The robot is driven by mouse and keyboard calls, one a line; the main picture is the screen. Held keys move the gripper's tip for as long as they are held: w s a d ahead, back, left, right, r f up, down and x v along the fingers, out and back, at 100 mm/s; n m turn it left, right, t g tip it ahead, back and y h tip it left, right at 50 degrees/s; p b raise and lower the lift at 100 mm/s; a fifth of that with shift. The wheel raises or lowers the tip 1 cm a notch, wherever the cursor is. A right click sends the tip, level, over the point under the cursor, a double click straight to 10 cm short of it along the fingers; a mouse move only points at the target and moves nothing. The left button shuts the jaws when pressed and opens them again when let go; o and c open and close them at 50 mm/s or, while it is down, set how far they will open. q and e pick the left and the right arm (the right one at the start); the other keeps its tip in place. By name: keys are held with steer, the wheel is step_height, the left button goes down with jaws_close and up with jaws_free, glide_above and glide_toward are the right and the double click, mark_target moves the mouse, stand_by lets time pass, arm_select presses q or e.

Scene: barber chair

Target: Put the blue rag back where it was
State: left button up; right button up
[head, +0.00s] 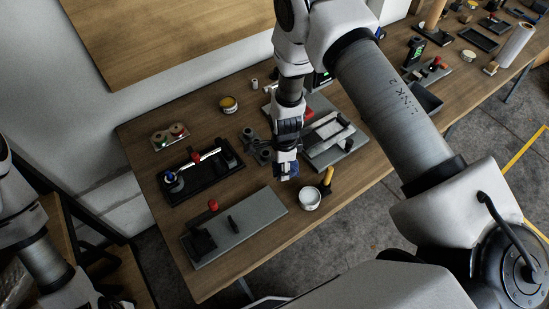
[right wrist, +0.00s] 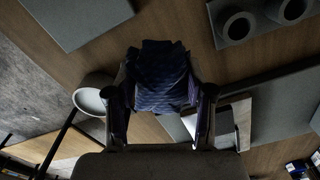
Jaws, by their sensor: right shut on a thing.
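The blue rag (right wrist: 160,75) is a dark blue, quilted-looking cloth, bunched between the two fingers of my right gripper (right wrist: 162,105). The fingers are shut on it from both sides. In the head view the right gripper (head: 286,166) points down over the wooden workbench (head: 240,172), with a bit of blue at its tip (head: 292,171). I cannot tell whether the rag touches the bench top. My left arm comes in at the lower left; its fingers are not seen.
A white round tin (head: 309,199) and a yellow-handled tool (head: 328,178) stand close to the gripper's right. A grey plate fixture (head: 250,222) lies in front, a black tray fixture (head: 205,178) to the left, another grey fixture (head: 335,142) behind right. A yellow tin (head: 228,105) stands further back.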

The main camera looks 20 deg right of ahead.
steer(key=shift+w+a, duration=0.1)
steer(key=shift+w, duration=0.2)
step_height(320, 180, down, 4)
steer(key=b, duration=0.3)
steer(key=shift+w, duration=0.1)
steer(key=shift+r, duration=0.35)
steer(key=shift+f, duration=0.3)
steer(key=o, duration=1.1)
steer(key=shift+r, duration=0.1)
